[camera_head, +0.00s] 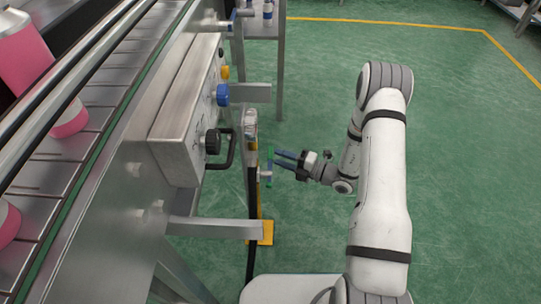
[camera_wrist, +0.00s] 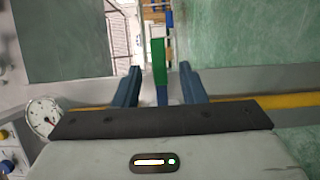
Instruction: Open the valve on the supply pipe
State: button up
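My gripper (camera_head: 274,158) is open, with its two blue-grey fingers pointing left toward the supply pipe (camera_head: 251,145) beside the machine. In the wrist view the green handle (camera_wrist: 159,60) lies between the two spread fingers, with a gap on each side. A blue part (camera_wrist: 162,96) shows below it. I cannot tell whether either finger touches the handle. The valve body is small and partly hidden.
A metal control box (camera_head: 186,110) with a black knob (camera_head: 212,141), a blue knob (camera_head: 223,95) and a black handle is left of the pipe. A round gauge (camera_wrist: 43,115) shows in the wrist view. The green floor at right is clear.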

aim_at(270, 152)
jog(key=shift+b+x, duration=0.55)
jog(key=shift+x, duration=1.8)
grip_shut()
